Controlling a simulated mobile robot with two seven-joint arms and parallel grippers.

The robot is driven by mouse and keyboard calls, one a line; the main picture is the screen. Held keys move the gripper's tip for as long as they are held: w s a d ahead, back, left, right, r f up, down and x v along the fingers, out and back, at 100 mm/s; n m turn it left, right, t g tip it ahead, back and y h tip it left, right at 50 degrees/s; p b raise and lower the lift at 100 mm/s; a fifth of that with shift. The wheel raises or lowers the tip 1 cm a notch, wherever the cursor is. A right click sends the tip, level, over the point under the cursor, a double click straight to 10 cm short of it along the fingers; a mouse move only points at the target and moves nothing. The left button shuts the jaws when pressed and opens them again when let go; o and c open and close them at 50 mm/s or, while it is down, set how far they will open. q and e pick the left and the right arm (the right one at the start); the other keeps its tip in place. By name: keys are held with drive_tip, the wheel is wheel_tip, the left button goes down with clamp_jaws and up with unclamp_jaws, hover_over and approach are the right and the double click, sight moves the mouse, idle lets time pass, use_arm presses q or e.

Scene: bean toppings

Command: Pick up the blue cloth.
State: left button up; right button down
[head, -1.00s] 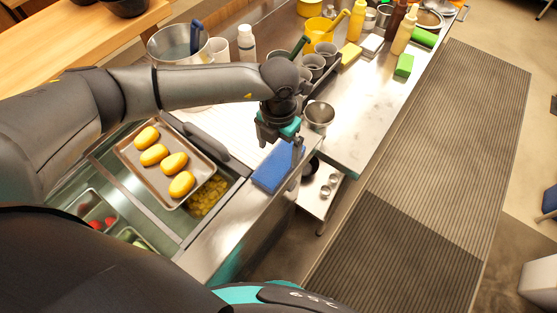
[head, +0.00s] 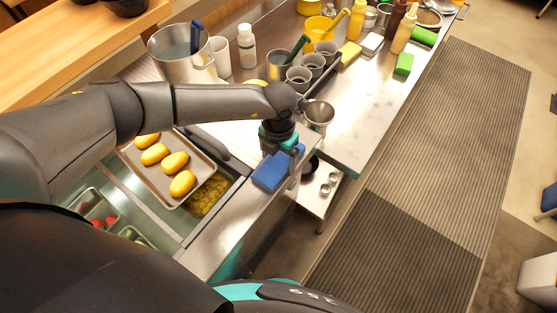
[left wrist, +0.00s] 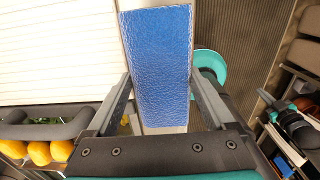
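The blue cloth (head: 270,174) is a thick, folded-looking blue block at the front edge of the steel counter, just right of the food wells. In the left wrist view the cloth (left wrist: 160,60) runs lengthwise between the two fingers. My left gripper (head: 277,165) is over the cloth, pointing down, with one finger on each side of it. In the left wrist view my left gripper (left wrist: 161,73) is open, its fingertips close beside the cloth's long edges. I cannot tell whether they touch it. The cloth's far part is hidden by the gripper in the head view.
A tray (head: 203,187) of yellow oval items lies left of the cloth, over food wells. A metal bowl (head: 319,114) and several grey cups (head: 298,78) stand behind the gripper. A lower shelf (head: 318,198) is right of the counter edge. The striped floor mat (head: 420,170) is clear.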

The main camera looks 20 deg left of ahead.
sight(278, 159)
use_arm(q)
drive_tip(key=c, duration=0.8)
drive_tip(key=shift+r, duration=0.1)
wheel_tip(278, 159, up, 20)
drive_tip(key=shift+f+b, duration=0.1)
drive_tip(key=shift+b, duration=0.35)
drive_tip(key=o, duration=0.8)
drive_tip(key=c, duration=0.6)
